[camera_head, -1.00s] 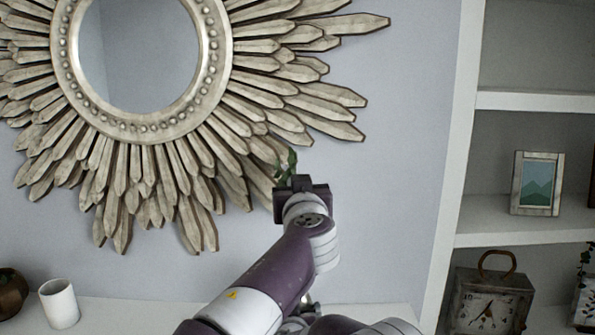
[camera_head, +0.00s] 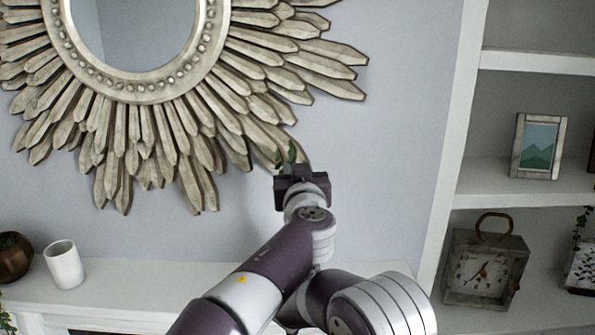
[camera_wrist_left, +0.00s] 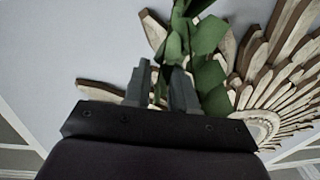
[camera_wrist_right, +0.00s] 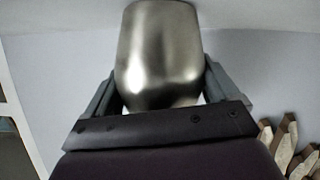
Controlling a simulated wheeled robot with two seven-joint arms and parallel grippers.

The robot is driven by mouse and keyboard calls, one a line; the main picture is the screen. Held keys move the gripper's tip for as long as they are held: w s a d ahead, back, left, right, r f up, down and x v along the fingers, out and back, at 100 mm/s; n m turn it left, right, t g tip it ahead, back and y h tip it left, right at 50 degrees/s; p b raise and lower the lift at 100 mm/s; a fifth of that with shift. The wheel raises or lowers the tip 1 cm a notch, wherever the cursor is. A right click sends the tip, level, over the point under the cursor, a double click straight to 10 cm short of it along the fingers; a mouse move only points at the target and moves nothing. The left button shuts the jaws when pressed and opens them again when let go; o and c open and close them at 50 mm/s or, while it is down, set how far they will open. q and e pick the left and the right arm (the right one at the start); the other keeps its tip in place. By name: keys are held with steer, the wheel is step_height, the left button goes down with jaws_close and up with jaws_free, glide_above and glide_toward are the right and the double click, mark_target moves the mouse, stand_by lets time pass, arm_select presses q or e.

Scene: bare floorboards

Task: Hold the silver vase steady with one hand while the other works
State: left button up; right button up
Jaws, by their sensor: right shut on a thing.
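The silver vase (camera_wrist_right: 160,55) fills the middle of the right wrist view, smooth and shiny. My right gripper (camera_wrist_right: 160,85) is shut on it, one finger on each side. Its lower end is partly behind the gripper body. In the head view neither the vase nor the right gripper can be made out. My left gripper (camera_head: 301,178) is raised in front of the wall below the mirror. A green leafy sprig (camera_wrist_left: 205,60) shows beyond and beside its fingers (camera_wrist_left: 160,88), which have a small gap. I cannot tell whether they grip the stem.
A sunburst mirror (camera_head: 190,110) hangs on the wall. A white cup (camera_head: 64,264) and a brown round pot (camera_head: 14,257) stand on the white mantel (camera_head: 130,285) at left. Shelves at right hold a picture frame (camera_head: 538,146) and a clock (camera_head: 485,268).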

arm_select(q)
steer(key=shift+o, duration=0.7)
step_height(320, 180, up, 10)
stand_by(0.5)
